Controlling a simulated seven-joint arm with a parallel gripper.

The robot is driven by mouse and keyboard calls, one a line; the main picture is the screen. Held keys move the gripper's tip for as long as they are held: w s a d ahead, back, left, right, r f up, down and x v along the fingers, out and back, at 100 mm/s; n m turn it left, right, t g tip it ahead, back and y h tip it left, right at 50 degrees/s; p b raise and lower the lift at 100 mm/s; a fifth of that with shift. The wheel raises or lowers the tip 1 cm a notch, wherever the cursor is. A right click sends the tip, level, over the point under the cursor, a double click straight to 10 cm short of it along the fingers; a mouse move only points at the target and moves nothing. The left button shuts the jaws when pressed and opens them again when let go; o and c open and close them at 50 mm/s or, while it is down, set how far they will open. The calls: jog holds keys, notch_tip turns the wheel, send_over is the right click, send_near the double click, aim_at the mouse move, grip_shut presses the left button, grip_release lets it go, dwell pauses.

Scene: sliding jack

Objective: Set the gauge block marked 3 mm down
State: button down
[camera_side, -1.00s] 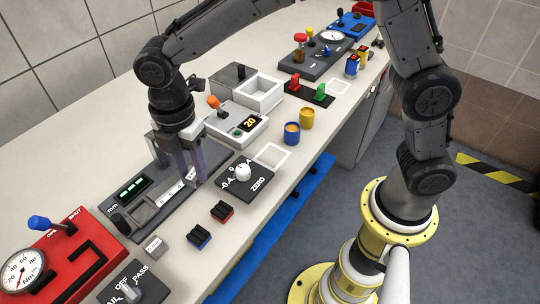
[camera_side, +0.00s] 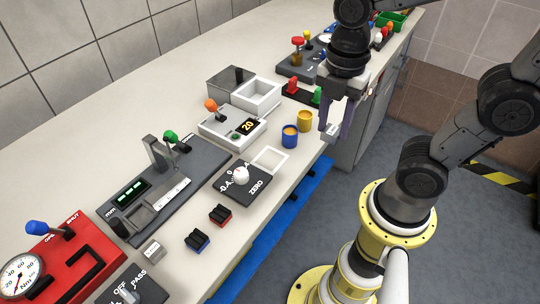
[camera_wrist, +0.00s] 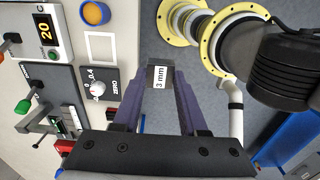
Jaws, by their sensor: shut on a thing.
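The gauge block marked 3 mm (camera_wrist: 159,80) is a small grey block with a white label, which reads clearly in the wrist view. My gripper (camera_side: 332,128) is shut on it, and its purple fingers press the block from both sides. The block (camera_side: 329,135) hangs at the fingertips in the side view, in the air near the bench's front edge, right of the blue and yellow cups. In the wrist view grey floor shows behind it. A white square outline (camera_side: 271,160) on the bench shows empty, and it also shows in the wrist view (camera_wrist: 101,46).
The dark measuring device (camera_side: 190,190) with a green-knobbed lever stands at left. Another small labelled block (camera_side: 152,250) lies in front of it. The blue cup (camera_side: 289,137), yellow cup (camera_side: 305,121) and ZERO dial panel (camera_side: 241,184) stand near the outline.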

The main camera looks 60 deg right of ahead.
jog(key=w+a+f, duration=0.1)
jog(key=w+f, duration=0.3)
jog(key=w, duration=0.4)
send_over(270, 160)
notch_tip(270, 160, down, 5)
jog(key=shift+s+d+f, duration=0.1)
jog(key=shift+s+f, duration=0.05)
jog(key=shift+w+f, duration=0.2)
jog(key=shift+f, duration=1.6)
jog(key=shift+f, duration=0.2)
jog(key=shift+c, duration=2.2)
grip_release()
jog(key=shift+r, duration=0.1)
